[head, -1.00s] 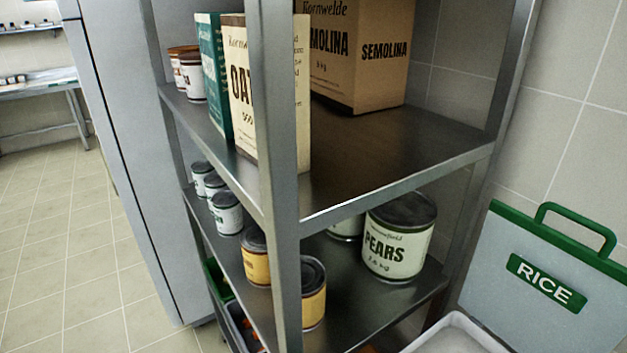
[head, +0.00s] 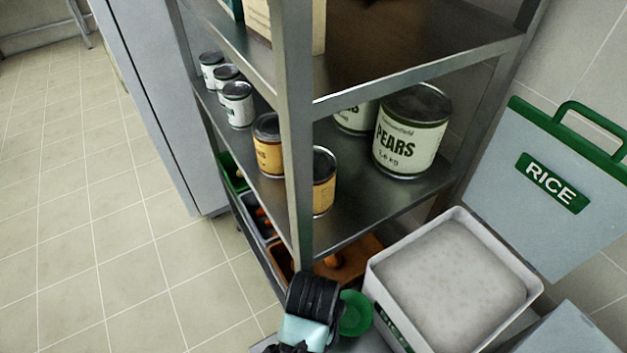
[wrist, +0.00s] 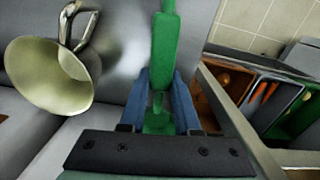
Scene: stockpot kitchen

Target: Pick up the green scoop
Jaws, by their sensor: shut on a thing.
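The green scoop (wrist: 164,45) runs up the middle of the wrist view, with its narrow handle between my blue fingers. My gripper (wrist: 160,92) is shut on that handle. In the head view a round green part (head: 355,313), seemingly of the scoop, shows at the bottom beside my black wrist. The fingers are hidden there, and I cannot see the scoop's whole shape.
An open rice bin (head: 450,270) filled with pale grains stands right of my arm, its lid (head: 550,185) raised behind. The steel shelf post (head: 295,130) is close behind my arm. A metal funnel-like vessel (wrist: 50,75) lies left in the wrist view; crates (wrist: 265,100) are right.

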